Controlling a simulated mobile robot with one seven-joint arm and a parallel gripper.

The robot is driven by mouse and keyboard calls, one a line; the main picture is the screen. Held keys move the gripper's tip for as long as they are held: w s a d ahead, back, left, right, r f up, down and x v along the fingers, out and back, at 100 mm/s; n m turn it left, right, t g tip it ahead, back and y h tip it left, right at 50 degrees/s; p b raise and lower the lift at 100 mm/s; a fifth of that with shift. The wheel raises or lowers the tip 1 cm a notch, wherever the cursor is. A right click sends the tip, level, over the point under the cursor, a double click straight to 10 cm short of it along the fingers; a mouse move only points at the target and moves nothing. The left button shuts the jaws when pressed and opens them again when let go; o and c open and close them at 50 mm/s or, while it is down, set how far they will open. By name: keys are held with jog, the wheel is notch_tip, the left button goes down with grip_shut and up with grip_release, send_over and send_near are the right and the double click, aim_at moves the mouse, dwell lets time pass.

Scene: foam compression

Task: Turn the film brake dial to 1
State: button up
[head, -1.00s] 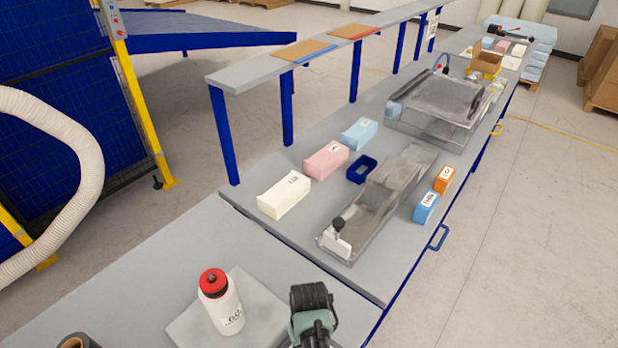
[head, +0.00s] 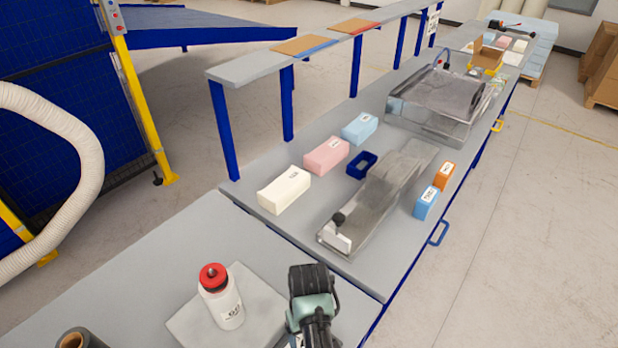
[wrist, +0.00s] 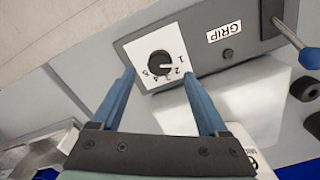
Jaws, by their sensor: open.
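In the head view my arm shows at the bottom; the dial cannot be made out there.
A grey panel (wrist: 196,53) with a GRIP label (wrist: 225,32) carries the dial plate. A blue-handled tool (wrist: 308,57) is at the right. In the head view, a white bottle with red cap (head: 222,300) stands left of my arm.

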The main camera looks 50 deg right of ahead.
notch_tip(320, 180, up, 9)
jog(key=b, duration=0.1)
jog(key=shift+f, duration=0.15)
dwell(0.5)
